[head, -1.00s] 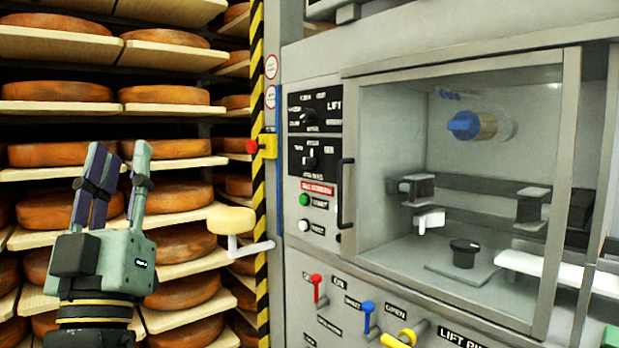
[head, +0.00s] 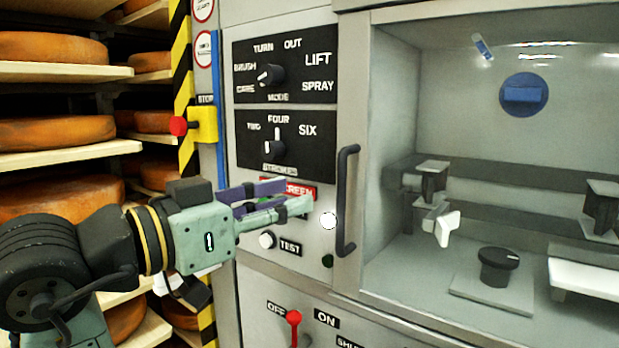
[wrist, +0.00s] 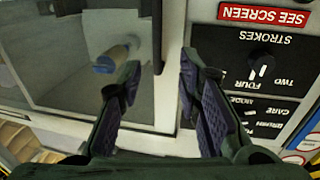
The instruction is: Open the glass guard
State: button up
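The glass guard (head: 585,75) is a framed clear pane on the front of the grey machine, and it looks shut. Its black vertical bar handle (head: 347,200) is on the left frame. My gripper (head: 295,197) reaches in from the left, level with the handle, its fingertips a short way left of it in the picture. In the wrist view my gripper (wrist: 160,72) is open and empty, fingers on either side of the pale door frame. Part of the dark handle (wrist: 157,35) shows between and beyond the fingertips. I cannot tell the exact depth gap.
A control panel (head: 290,70) with knobs sits left of the guard, behind my gripper. A red stop button (head: 178,126) is on a yellow box. A red lever (head: 294,320) stands below. Cheese shelves (head: 65,71) fill the left. Behind the glass are a black knob (head: 498,262) and clamps.

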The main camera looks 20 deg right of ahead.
aim_at(339, 188)
jog(key=p+x, duration=0.2)
jog(key=x, duration=0.7)
jog(key=shift+d, duration=0.4)
jog(key=shift+w+d+f, duration=0.1)
jog(key=shift+w+d, duration=0.15)
jog(key=shift+d, duration=0.3)
jog(key=shift+c, duration=0.3)
grip_shut()
